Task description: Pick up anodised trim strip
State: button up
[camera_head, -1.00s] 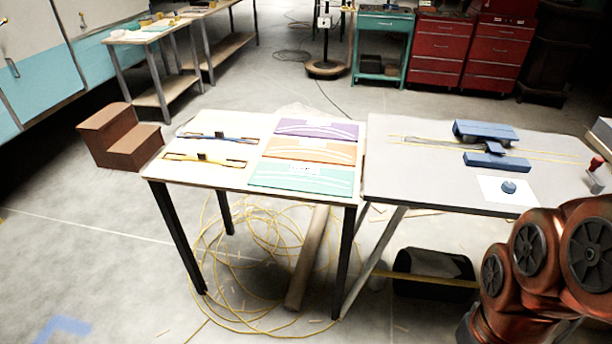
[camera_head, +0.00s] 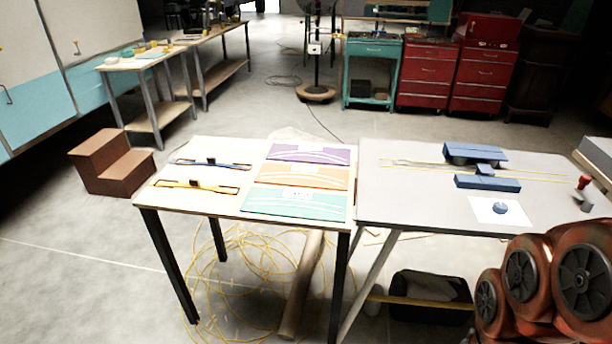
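I cannot tell for sure which of these is the anodised trim strip. My gripper is out of view; only copper-coloured links of my arm show at the lower right.
Purple (camera_head: 320,153), orange (camera_head: 325,176) and teal (camera_head: 310,205) panels lie beside the strips. A blue fixture (camera_head: 487,183) sits on the right table (camera_head: 390,205), near a white sheet (camera_head: 483,212). A brown step (camera_head: 125,178) stands left. Cable loops lie underneath.

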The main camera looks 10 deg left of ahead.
aim_at(194, 184)
jog(key=u, duration=1.6)
jog(key=i, duration=1.6)
jog(key=u, duration=0.35)
